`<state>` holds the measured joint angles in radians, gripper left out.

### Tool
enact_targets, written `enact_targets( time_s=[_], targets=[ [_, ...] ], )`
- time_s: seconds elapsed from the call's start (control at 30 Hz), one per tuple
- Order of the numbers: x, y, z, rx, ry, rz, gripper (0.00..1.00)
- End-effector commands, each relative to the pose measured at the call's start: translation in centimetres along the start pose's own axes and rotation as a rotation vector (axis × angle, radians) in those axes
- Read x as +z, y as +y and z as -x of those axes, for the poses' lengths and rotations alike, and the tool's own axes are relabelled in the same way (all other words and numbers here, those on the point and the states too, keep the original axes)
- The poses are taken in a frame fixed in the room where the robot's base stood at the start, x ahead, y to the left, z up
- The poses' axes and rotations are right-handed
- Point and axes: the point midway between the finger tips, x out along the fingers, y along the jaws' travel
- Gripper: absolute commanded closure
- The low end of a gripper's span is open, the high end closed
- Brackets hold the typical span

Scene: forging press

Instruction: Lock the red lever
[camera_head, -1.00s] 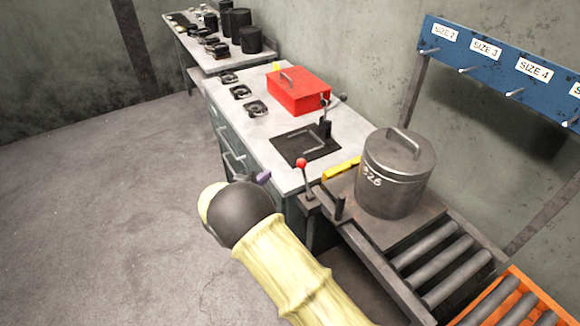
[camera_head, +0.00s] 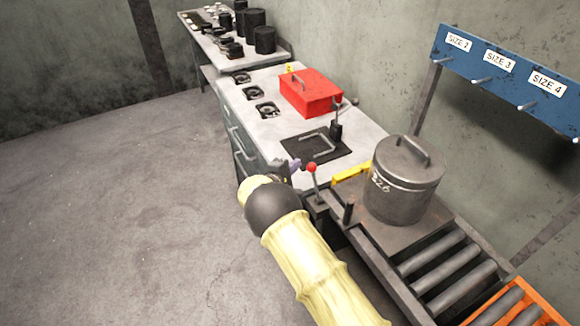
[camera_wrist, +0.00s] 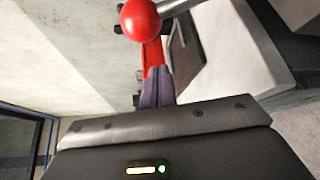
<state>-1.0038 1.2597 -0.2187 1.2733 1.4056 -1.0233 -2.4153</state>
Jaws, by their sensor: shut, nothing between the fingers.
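The red lever (camera_head: 315,183) is a thin metal rod with a red ball knob, standing nearly upright at the near end of the workbench, beside the roller table. Its red knob (camera_wrist: 140,19) fills the top middle of the wrist view, with the metal rod running off to the upper right. My gripper (camera_head: 296,165) is just left of the knob in the head view, with its purple fingers partly hidden by my wrist. In the wrist view the fingers (camera_wrist: 156,88) are together and empty, just below the knob. I cannot tell whether they touch the lever.
A lidded metal canister (camera_head: 402,190) stands on the roller table (camera_head: 437,258), right of the lever. A short dark post (camera_head: 348,213) stands near the lever's base. A red box (camera_head: 312,97) sits farther back on the workbench (camera_head: 262,133). Open floor lies left.

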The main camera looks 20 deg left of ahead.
Motion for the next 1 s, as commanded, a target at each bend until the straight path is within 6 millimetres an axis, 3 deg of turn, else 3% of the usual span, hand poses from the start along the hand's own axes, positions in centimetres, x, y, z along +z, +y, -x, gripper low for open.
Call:
enact_targets(
  time_s=[0.4, 1.0],
  targets=[
    [3.0, 0.1, 1.1, 0.0, 0.0, 0.0, 1.0],
    [2.5, 0.2, 1.5, 0.01, 0.012, -0.01, 1.0]
  ],
)
